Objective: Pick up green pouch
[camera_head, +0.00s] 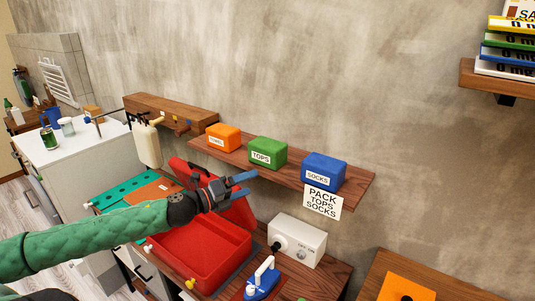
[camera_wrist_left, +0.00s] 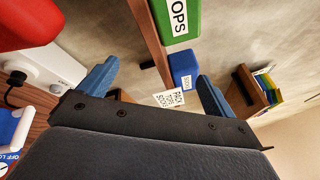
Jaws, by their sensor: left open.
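The green pouch (camera_head: 267,153), labelled TOPS, sits on the wooden wall shelf between an orange pouch (camera_head: 223,137) and a blue pouch labelled SOCKS (camera_head: 324,171). My left gripper (camera_head: 245,184) is open and empty, in front of and below the shelf, over the open red case (camera_head: 200,255). It is apart from the green pouch. In the left wrist view the green pouch (camera_wrist_left: 179,18) shows at the top, cut off by the frame edge. The blue fingers (camera_wrist_left: 157,88) are spread there with nothing between them. My right gripper is not in view.
The wooden shelf (camera_head: 357,191) carries a hanging sign (camera_head: 322,202) reading PACK TOPS SOCKS. A white switch box (camera_head: 297,241) and a blue-and-white device (camera_head: 262,281) stand right of the case. A higher shelf (camera_head: 500,80) at right holds stacked books.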

